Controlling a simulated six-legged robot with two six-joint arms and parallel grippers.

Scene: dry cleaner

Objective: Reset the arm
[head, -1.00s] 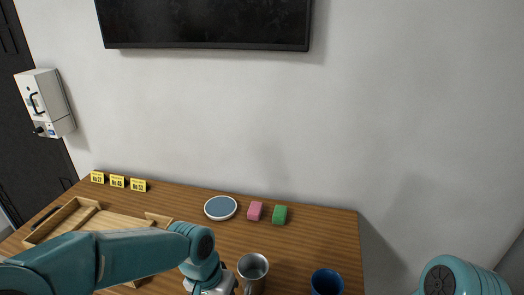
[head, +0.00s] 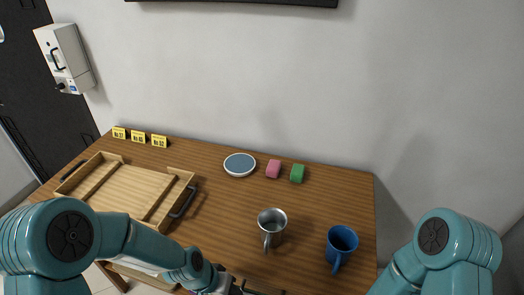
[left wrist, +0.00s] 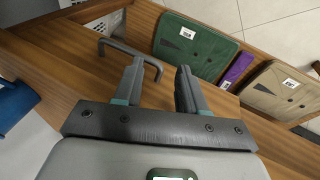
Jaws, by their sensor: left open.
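My left arm (head: 150,240) comes in from the left and reaches down to the table's front edge. My left gripper (left wrist: 158,82) is open in the left wrist view, with nothing between its fingers. A dark handle (left wrist: 118,47) lies just beyond the fingers; I cannot tell whether they touch it. In the head view the gripper is mostly cut off at the bottom edge. My right arm (head: 440,250) shows at the lower right, and its gripper is out of view.
Tagged green (left wrist: 195,45), purple (left wrist: 237,68) and tan (left wrist: 280,92) items show below.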

